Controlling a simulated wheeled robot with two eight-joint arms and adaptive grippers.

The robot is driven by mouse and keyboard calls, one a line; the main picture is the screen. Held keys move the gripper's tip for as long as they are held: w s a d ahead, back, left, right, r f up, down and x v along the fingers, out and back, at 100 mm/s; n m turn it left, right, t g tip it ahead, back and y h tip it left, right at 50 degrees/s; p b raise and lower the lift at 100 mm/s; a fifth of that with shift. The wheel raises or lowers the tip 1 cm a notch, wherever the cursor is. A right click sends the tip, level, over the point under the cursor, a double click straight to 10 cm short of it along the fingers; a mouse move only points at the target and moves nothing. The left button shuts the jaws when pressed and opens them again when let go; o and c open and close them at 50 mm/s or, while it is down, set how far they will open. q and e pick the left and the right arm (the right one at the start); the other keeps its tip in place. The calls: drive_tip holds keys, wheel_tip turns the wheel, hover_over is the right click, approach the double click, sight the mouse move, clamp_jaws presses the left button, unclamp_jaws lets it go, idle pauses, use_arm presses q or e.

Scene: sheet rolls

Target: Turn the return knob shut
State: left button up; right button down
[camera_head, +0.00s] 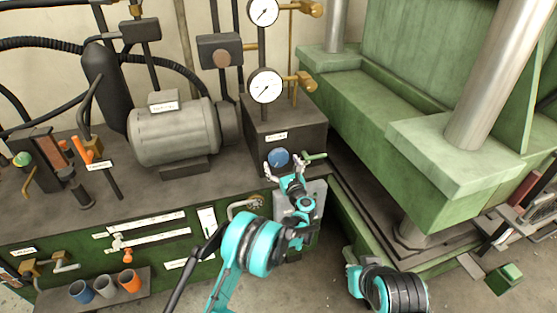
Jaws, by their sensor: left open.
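A round blue knob (278,158) sits at the front foot of the dark grey gauge block, on the edge of the green power unit. It is the likely return knob, but no readable label confirms this. My left gripper (284,168) is open just in front of the blue knob, with fingers close to its near side. I cannot tell whether they touch it. A small green-tipped lever (316,156) sticks out just right of the fingers. My right arm shows at the lower right, with its gripper not visible.
Two dial gauges (266,86) with brass valves stand above the block. A grey motor (175,132) is to the left. The green press frame (400,130) rises at the right. Blue, grey and orange cups (104,287) stand at lower left. Open floor lies at bottom centre.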

sight(280, 160)
use_arm(q)
drive_tip(key=shift+b+x, duration=0.35)
drive_tip(key=shift+x, duration=1.4)
drive_tip(key=c, duration=1.2)
